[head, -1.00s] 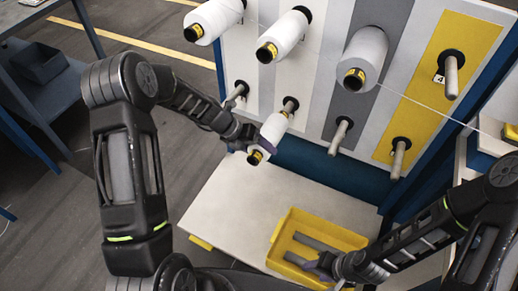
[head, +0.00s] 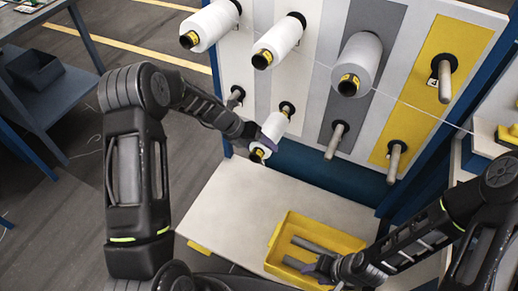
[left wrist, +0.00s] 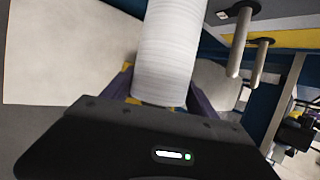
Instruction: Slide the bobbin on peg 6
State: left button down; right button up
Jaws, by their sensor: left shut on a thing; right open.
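A white bobbin (head: 271,131) with a black and yellow end is held in my left gripper (head: 259,145), in front of the lower row of the peg board. Its far end meets or overlaps the tip of the second lower peg from the left (head: 287,107); I cannot tell whether the peg is inside it. In the left wrist view the bobbin (left wrist: 170,50) stands between the two fingers of my left gripper (left wrist: 160,92) and hides what lies behind. My right gripper (head: 322,268) is open over the yellow tray (head: 349,241) at the lower right.
The upper row holds three bobbins, the nearest to the held one being a white bobbin (head: 280,42). The upper right peg (head: 445,80) is bare. Bare lower pegs stand either side, at left (head: 235,98) and right (head: 336,141). A pale table (head: 235,205) lies below.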

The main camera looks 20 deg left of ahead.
pick_arm(q)
jog(key=shift+w+d, duration=0.1)
jog(key=shift+w, duration=0.95)
jog(key=shift+c, duration=0.8)
grip_release()
jog(key=shift+f, duration=0.1)
jog(key=v, duration=0.7)
jog(key=shift+r+b, duration=0.3)
jog(key=shift+r, duration=0.05)
jog(key=shift+s, duration=0.1)
